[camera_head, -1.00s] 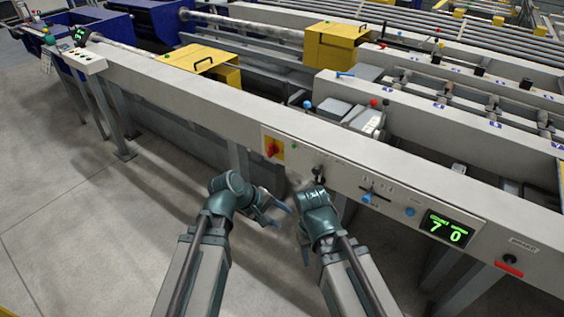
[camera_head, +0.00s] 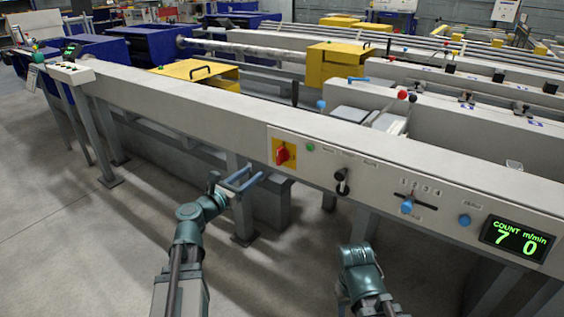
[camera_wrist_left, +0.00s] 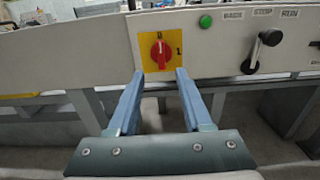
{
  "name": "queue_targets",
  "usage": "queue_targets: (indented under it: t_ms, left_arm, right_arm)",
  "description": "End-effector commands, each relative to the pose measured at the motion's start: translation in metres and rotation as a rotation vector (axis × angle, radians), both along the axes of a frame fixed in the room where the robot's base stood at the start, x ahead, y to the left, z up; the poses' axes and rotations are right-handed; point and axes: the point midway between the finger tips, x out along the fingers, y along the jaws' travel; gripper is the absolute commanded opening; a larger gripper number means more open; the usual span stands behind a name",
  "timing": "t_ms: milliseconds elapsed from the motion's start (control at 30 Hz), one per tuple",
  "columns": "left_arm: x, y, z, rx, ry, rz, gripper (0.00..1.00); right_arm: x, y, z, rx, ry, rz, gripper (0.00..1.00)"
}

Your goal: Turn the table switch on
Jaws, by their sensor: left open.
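The table switch is a red rotary knob (camera_head: 282,154) on a yellow plate on the table's front panel. In the left wrist view the red knob (camera_wrist_left: 160,54) stands about upright, with a mark above it and another to its right. My left gripper (camera_head: 255,174) is open and empty, in front of the panel, to the left of and below the knob in the head view. In the left wrist view my left gripper (camera_wrist_left: 160,76) has its fingertips just below the knob, one to each side, apparently not touching it. My right arm shows at the bottom, but its fingers do not show.
Right of the switch are a green button (camera_head: 310,147), a black lever (camera_head: 341,181), a blue slider knob (camera_head: 407,205), a blue button (camera_head: 464,220) and a green-lit display (camera_head: 517,240). Table legs stand below the panel. Open floor (camera_head: 80,230) lies at left.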

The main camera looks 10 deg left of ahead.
Motion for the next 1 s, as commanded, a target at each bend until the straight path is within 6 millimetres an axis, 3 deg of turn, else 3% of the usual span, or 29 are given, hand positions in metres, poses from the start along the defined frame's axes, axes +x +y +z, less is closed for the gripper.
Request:
queue_targets:
  t_ms: [233,700,1000]
  left_arm:
    - [0.015,-0.005,0.001,0.001,0.000,-0.003,0.50]
    - [0.101,-0.036,0.001,0.003,0.000,-0.004,0.50]
    - [0.128,-0.047,0.001,0.003,0.000,-0.003,0.50]
  right_arm:
    - [0.000,0.000,0.001,0.000,0.000,0.000,0.50]
    - [0.000,0.000,0.001,0.000,0.000,0.000,0.50]
    - [0.000,0.000,0.001,0.000,0.000,0.000,0.50]
